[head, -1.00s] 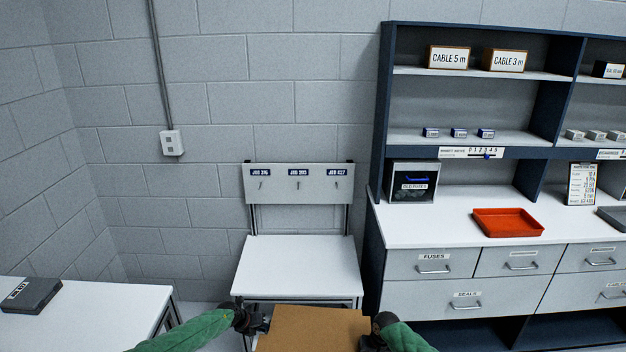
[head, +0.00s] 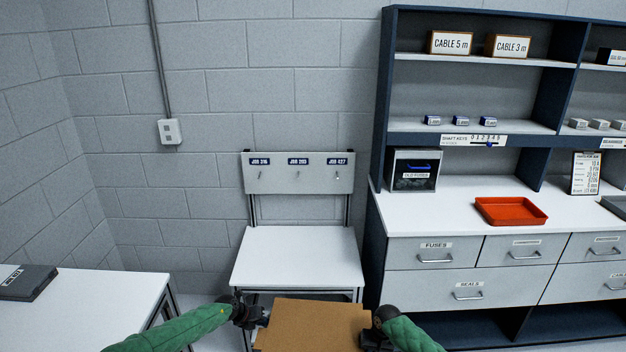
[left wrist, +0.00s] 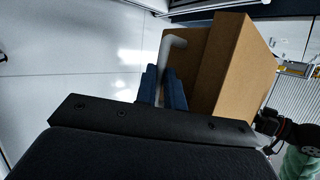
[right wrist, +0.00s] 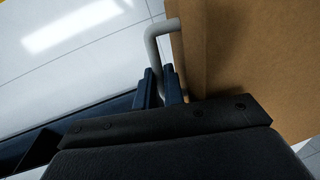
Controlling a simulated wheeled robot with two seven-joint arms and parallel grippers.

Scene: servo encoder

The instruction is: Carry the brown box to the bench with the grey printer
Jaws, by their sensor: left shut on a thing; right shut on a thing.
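The brown box (head: 312,326) is at the bottom middle of the head view, held in front of me between my two grippers. My left gripper (head: 256,318) is at its left side. In the left wrist view its fingers (left wrist: 162,88) are shut on a grey bar handle (left wrist: 173,42) of the box. My right gripper (head: 370,336) is at the right side. In the right wrist view its fingers (right wrist: 160,88) are shut on the other grey handle (right wrist: 160,28). I cannot make out a grey printer for certain.
A bare white bench (head: 298,260) with a job-label backboard (head: 298,173) stands ahead. A white table (head: 95,305) at left bears a dark grey labelled case (head: 28,282). At right, a blue shelved cabinet (head: 378,225) holds a red tray (head: 511,211).

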